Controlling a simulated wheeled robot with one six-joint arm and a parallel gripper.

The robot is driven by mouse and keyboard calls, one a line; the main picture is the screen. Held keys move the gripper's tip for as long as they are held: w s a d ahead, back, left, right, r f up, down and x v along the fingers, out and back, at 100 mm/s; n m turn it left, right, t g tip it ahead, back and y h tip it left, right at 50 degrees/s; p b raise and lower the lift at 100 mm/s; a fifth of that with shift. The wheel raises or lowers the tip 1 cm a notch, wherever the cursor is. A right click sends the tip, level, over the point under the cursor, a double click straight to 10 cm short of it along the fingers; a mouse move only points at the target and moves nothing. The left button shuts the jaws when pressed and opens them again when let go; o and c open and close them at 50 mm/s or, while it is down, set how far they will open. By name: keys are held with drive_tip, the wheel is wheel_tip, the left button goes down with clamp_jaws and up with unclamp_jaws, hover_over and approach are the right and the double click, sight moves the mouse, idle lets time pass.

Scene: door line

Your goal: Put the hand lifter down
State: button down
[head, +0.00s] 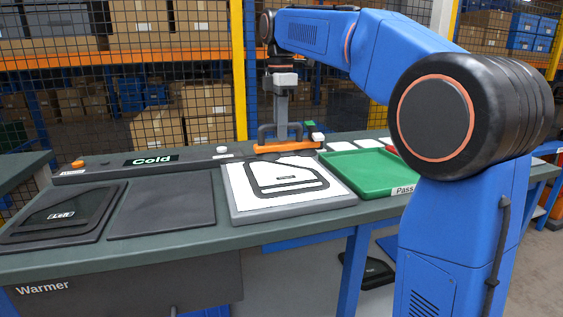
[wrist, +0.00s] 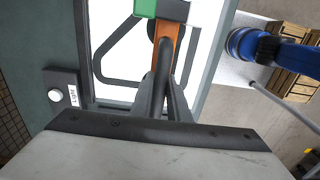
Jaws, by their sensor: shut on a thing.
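The hand lifter is an orange bar (head: 288,147) with a dark looped handle. My gripper (head: 281,129) is shut on that handle, pointing down at the back edge of the white pad. In the wrist view the lifter's orange bar (wrist: 168,48) runs away from my gripper (wrist: 171,92), with the dark handle between the fingers. A green and white piece shows at the bar's far end. I cannot tell whether the bar touches the surface or hangs just above it. The bar's underside is hidden.
A white pad (head: 240,205) with a dark panel outline lies in front of the lifter. A green tray (head: 372,172) is to its right. Left are a bare dark plate (head: 165,207) and a plate bearing a panel marked Left (head: 60,214). A mesh fence stands behind.

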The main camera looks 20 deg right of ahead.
sight(281, 143)
drive_tip(key=shift+f, duration=3.7)
drive_tip(key=shift+f, duration=0.1)
drive_tip(key=c, duration=1.7)
unclamp_jaws()
wheel_tip(281, 143, up, 12)
drive_tip(key=shift+r, duration=0.1)
drive_tip(key=shift+s, duration=0.1)
